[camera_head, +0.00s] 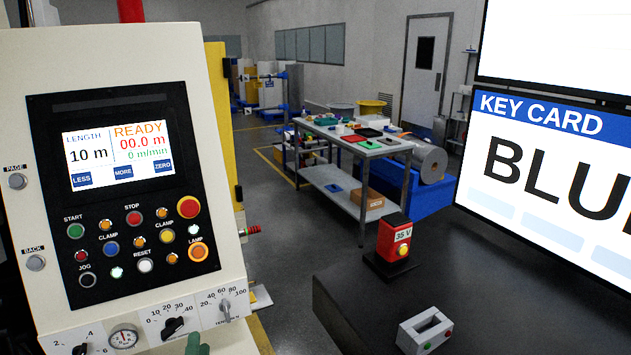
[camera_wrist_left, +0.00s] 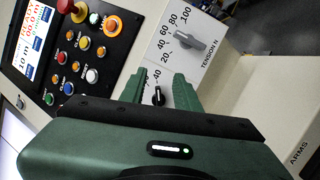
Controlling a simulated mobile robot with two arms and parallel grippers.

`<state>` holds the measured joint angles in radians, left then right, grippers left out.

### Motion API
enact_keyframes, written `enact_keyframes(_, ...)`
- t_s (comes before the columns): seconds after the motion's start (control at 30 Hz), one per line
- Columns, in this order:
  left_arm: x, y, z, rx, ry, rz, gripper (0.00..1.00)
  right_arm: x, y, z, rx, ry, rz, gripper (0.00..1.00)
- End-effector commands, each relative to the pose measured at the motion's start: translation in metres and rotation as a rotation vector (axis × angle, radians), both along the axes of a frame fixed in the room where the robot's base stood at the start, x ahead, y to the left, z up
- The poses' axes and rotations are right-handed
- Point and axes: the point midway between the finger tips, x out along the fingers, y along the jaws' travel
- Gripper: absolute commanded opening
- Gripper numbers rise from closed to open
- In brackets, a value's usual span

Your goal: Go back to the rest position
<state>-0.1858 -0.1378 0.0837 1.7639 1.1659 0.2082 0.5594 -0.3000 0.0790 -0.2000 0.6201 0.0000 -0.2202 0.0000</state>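My left gripper (camera_wrist_left: 158,84) is dark green. In the left wrist view its two fingers stand apart, with a small black knob (camera_wrist_left: 158,96) showing in the gap between them. I cannot tell how far the fingertips are from that knob, and nothing is held. In the head view only a bit of green of the left gripper (camera_head: 197,345) shows at the bottom edge, below the black knob (camera_head: 172,327) on the panel's lower strip. My right gripper is in neither view.
The cream control panel (camera_head: 120,50) fills the left side, close to my left gripper. A grey tension knob (camera_wrist_left: 190,40) sticks out beside it. A dark table (camera_head: 370,310) at the right carries a red 35 V block (camera_head: 393,240) and a grey switch box (camera_head: 425,332). A key card screen (camera_head: 550,150) stands right.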

Motion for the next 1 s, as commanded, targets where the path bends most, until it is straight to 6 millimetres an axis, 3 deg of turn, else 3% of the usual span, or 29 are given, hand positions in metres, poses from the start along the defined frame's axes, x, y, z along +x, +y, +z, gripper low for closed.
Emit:
enact_keyframes(0.1, -0.011, -0.063, 0.012, 0.324, 0.09, -0.292, 0.32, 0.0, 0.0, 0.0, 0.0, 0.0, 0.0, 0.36)
enact_keyframes(0.2, -0.039, -0.114, 0.0, 0.632, 0.206, -0.546, 0.32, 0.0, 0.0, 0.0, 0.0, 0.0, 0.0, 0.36)
enact_keyframes(0.33, -0.095, -0.148, -0.036, 0.999, 0.396, -0.835, 0.32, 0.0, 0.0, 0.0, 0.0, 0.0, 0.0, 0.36)
enact_keyframes(0.47, -0.146, -0.147, -0.065, 1.245, 0.569, -1.026, 0.32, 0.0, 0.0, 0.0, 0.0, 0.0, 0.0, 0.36)
enact_keyframes(0.6, -0.188, -0.132, -0.081, 1.407, 0.721, -1.159, 0.32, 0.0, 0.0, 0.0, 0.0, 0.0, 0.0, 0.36)
enact_keyframes(1.0, -0.282, -0.076, -0.088, 1.653, 1.09, -1.41, 0.32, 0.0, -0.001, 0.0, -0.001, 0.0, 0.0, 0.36)
